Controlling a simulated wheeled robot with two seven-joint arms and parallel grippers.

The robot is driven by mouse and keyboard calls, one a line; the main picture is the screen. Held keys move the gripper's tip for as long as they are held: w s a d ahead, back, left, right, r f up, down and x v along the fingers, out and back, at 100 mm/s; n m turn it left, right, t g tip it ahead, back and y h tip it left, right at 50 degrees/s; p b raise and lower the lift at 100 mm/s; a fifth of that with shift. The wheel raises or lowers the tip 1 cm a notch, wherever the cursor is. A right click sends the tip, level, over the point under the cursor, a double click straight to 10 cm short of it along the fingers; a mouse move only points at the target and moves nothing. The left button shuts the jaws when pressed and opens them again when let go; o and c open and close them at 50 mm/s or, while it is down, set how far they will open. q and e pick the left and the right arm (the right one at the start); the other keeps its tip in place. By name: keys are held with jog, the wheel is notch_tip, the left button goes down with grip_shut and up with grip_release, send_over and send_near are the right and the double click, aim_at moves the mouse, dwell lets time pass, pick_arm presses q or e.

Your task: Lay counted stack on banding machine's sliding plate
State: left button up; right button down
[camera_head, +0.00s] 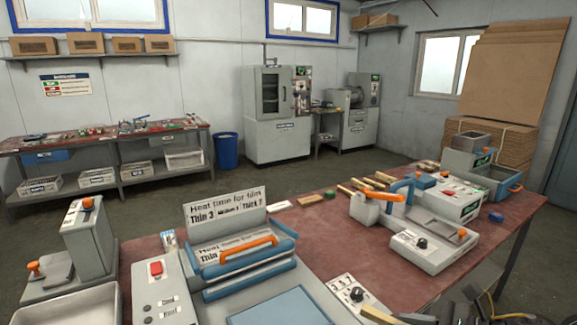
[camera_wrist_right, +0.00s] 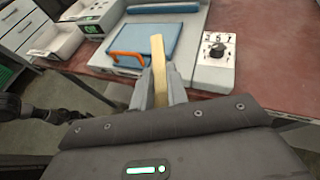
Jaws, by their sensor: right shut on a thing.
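My right gripper (camera_wrist_right: 158,82) is shut on a pale wooden stack (camera_wrist_right: 158,60), which points up between its fingers in the right wrist view. Part of the stack (camera_head: 377,315) shows at the bottom edge of the head view. It appears apart from the machine, in front of it and near its dial box. A flat blue plate (camera_head: 280,308) lies at the front of the grey machine with the film heat-time sign (camera_head: 225,208). In the wrist view the bare plate (camera_wrist_right: 150,38) has an orange handle (camera_wrist_right: 125,58). My left gripper is not in view.
A dial box (camera_head: 350,294) stands right of the plate. A control panel with a red button (camera_head: 155,268) and a grey tray (camera_head: 70,302) are to its left. Another grey machine (camera_head: 435,245) and several wooden sticks (camera_head: 345,190) occupy the table's right and back. Red tabletop (camera_head: 310,235) shows between machines.

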jog(key=f, duration=0.1)
jog(key=s+a+f, duration=0.1)
jog(key=f, duration=0.1)
jog(key=f+b, duration=0.1)
jog(key=f, duration=0.1)
jog(key=shift+s+a+f, duration=0.1)
jog(key=shift+s+a, duration=0.15)
jog(key=shift+s, duration=0.05)
jog(key=shift+f, duration=0.1)
